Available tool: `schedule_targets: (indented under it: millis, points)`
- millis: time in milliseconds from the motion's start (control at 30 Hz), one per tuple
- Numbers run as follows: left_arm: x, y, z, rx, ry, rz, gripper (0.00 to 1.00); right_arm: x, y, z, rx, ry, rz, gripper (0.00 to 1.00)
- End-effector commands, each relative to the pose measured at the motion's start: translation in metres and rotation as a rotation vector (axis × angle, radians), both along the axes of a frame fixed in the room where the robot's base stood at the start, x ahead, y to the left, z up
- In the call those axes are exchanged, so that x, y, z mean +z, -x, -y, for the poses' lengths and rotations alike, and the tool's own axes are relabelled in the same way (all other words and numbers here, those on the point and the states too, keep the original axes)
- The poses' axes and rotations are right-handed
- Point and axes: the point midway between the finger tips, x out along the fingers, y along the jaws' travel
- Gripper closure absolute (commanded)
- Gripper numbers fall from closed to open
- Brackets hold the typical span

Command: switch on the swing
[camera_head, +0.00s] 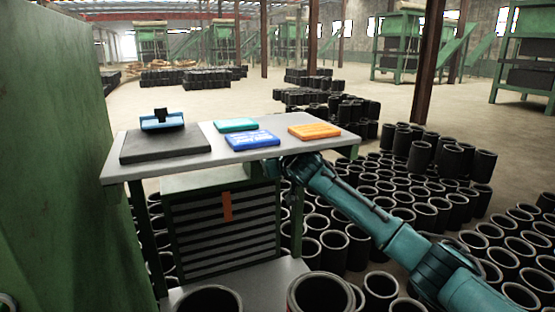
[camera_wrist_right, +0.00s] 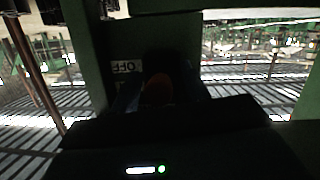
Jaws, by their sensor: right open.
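In the right wrist view a dark orange-brown rounded knob (camera_wrist_right: 158,90) shows dimly against a green post. A pale label reading OFF (camera_wrist_right: 121,67), upside down in the picture, is beside it. My right gripper (camera_wrist_right: 160,98) is open, its dark fingers on either side of the knob; I cannot tell whether they touch it. In the head view my right gripper (camera_head: 275,167) is at the table's front edge, by the green cabinet (camera_head: 215,183), and the knob is hidden there.
The grey table (camera_head: 240,157) carries a blue-handled tool (camera_head: 162,122) on a black pad (camera_head: 165,145) and green (camera_head: 236,125), blue (camera_head: 252,139) and orange (camera_head: 314,131) flat items. An orange strip (camera_head: 227,206) is on the cabinet's slats. Many black sleeves (camera_head: 405,215) crowd the floor.

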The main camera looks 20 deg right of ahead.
Motion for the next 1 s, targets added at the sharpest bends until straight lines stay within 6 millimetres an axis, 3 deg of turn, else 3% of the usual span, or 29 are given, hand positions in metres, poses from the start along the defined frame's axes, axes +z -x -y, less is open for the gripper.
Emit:
schedule_targets:
  millis: [533, 1000]
  points:
    - [-0.006, -0.001, 0.001, 0.007, 0.014, 0.015, 0.64, 0.014, 0.062, -0.001, 0.0, -0.001, 0.0, 0.54]
    - [-0.007, 0.002, 0.002, 0.011, 0.018, 0.007, 0.64, 0.018, 0.071, -0.001, -0.002, 0.001, -0.001, 0.54]
